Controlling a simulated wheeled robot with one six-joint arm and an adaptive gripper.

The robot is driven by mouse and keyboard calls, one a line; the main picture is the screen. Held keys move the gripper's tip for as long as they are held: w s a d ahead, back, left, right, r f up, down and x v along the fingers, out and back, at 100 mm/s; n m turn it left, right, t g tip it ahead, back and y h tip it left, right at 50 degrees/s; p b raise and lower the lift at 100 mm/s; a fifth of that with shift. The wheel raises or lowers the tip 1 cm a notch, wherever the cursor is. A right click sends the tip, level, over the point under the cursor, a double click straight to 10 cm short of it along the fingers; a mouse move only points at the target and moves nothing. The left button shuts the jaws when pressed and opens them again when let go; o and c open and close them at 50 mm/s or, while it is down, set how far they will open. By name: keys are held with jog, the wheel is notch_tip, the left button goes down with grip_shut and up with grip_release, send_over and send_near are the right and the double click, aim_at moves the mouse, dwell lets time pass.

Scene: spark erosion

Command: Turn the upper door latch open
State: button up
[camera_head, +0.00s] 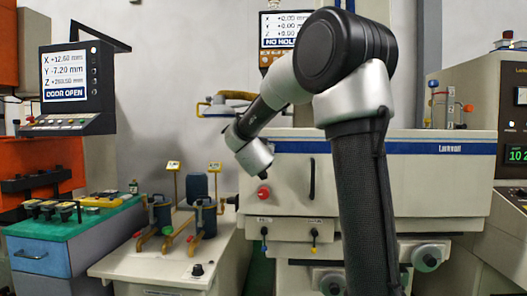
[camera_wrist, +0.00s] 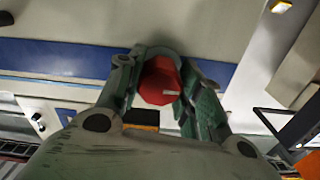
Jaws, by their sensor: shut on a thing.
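In the wrist view, a red faceted knob (camera_wrist: 160,82) with a small white mark sits between the two green fingers of my gripper (camera_wrist: 165,85). The fingers are shut on it from both sides. A pale panel and a blue stripe (camera_wrist: 60,57) lie behind it. In the head view, my arm reaches down towards the front of the white machine (camera_head: 430,180); my gripper's fingers cannot be made out there. A red knob (camera_head: 263,193) shows on that front just below my wrist; I cannot tell whether it is the same knob. No part is labelled as the upper door latch.
A black handle (camera_head: 311,178) is on the machine front, with small levers (camera_head: 264,232) below. A low bench (camera_head: 135,265) with blue fixtures stands to the left, beside a green-topped cabinet (camera_head: 65,235). A screen (camera_head: 70,75) at the upper left reads "DOOR OPEN".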

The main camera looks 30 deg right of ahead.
jog(key=shift+m, duration=0.3)
jog(key=m, duration=0.3)
jog(key=shift+m, duration=0.3)
jog(key=m, duration=0.4)
jog(key=shift+m, duration=0.3)
jog(key=m, duration=0.9)
jog(key=o, duration=1)
jog(key=shift+o, duration=0.2)
